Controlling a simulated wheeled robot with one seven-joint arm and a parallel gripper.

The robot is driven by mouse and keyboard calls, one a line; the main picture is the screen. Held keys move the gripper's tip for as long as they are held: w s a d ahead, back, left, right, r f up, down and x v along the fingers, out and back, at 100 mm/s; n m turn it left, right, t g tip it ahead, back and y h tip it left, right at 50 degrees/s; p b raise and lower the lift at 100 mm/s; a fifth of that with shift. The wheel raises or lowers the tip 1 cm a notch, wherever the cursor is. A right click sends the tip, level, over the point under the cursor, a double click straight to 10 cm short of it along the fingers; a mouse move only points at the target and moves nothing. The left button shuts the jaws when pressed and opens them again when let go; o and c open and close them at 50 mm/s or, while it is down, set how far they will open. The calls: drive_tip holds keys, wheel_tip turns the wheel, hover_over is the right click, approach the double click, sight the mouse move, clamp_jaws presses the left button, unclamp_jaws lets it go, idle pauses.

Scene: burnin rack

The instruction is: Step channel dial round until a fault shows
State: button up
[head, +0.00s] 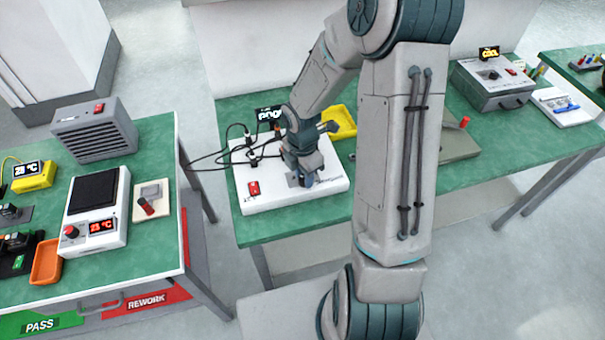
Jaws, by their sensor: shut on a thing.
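A white test box (335,186) stands on the middle green bench. A red switch (254,188) sits at its front left, and black cables plug into its back left. A small black display (268,114) behind it shows pale characters, partly covered by my arm and too small to read surely. My gripper (303,180) points down onto the right half of the box top, shut on what appears to be the channel dial. The dial itself is hidden by the fingers, so its pointer and setting cannot be seen.
A yellow tray (343,122) lies behind the box. Right of my arm are a grey-green plate with a red-knobbed lever (464,122) and a grey unit (492,84) with an amber display. The left bench (150,250) holds a heater, a hotplate unit and an orange tray (46,262).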

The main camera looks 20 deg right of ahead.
drive_tip(key=m, duration=0.3)
drive_tip(key=shift+m, duration=0.4)
drive_tip(key=shift+m+b, duration=0.6)
drive_tip(key=shift+m, duration=1.3)
drive_tip(key=o, duration=1)
drive_tip(key=shift+c, duration=0.2)
wheel_tip(320, 180, up, 14)
drive_tip(key=shift+w+d, duration=0.2)
drive_tip(key=shift+w, duration=0.2)
drive_tip(key=shift+f, duration=0.1)
